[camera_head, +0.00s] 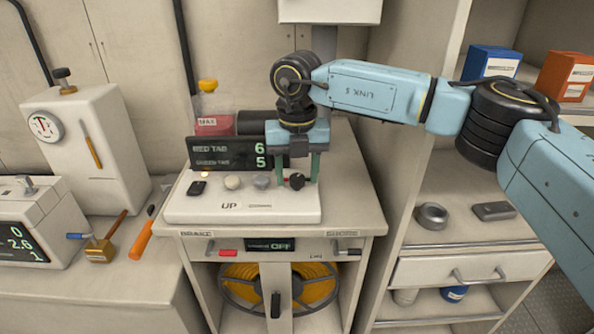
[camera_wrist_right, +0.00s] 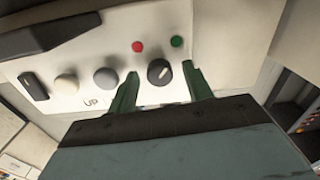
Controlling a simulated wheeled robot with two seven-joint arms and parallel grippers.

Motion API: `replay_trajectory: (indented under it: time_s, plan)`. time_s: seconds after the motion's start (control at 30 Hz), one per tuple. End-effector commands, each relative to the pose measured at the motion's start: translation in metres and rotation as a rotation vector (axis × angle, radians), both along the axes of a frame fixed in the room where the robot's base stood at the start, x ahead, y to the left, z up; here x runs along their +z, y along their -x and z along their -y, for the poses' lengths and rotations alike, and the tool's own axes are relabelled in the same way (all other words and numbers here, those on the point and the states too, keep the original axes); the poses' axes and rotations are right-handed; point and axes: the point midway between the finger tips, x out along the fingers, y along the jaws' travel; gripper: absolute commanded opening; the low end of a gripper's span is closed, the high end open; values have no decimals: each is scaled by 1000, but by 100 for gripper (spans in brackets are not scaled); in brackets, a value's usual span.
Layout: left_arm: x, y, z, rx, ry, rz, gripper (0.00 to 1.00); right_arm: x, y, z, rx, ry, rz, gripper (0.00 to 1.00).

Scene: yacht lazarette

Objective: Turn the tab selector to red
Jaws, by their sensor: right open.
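The tab selector (camera_wrist_right: 159,72) is a round black knob with a white pointer line at the right end of a white console (camera_head: 240,207). In the right wrist view its pointer leans up and right, toward a green dot (camera_wrist_right: 177,41); a red dot (camera_wrist_right: 137,46) lies up and left of it. My right gripper (camera_head: 297,182) is open, its green fingers on either side of the selector; the wrist view shows a gap beside the knob. The knob also shows in the head view (camera_head: 297,181). My left gripper is not in view.
A dark display (camera_head: 228,154) reading red tab 6, green tab 5 stands behind the controls. Two pale knobs (camera_wrist_right: 66,84) (camera_wrist_right: 106,78) and a black switch (camera_wrist_right: 33,86) sit left of the selector. Shelving (camera_head: 450,190) stands close on the right.

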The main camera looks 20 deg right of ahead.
Motion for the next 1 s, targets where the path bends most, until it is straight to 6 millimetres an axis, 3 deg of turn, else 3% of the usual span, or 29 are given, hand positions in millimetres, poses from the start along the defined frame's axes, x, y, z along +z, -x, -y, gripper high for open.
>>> replay_trajectory:
  time_s: [0.07, 0.4, 0.73, 1.0]
  plan:
    - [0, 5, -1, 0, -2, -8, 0, 0, 0, 0, 0, 0, 0, 50]
    - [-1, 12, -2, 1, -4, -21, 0, 0, 0, 0, 0, 0, 0, 7]
    - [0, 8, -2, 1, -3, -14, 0, 1, 0, 0, 43, 0, 0, 6]
    - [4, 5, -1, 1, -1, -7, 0, 2, -1, 0, 209, -2, 1, 6]
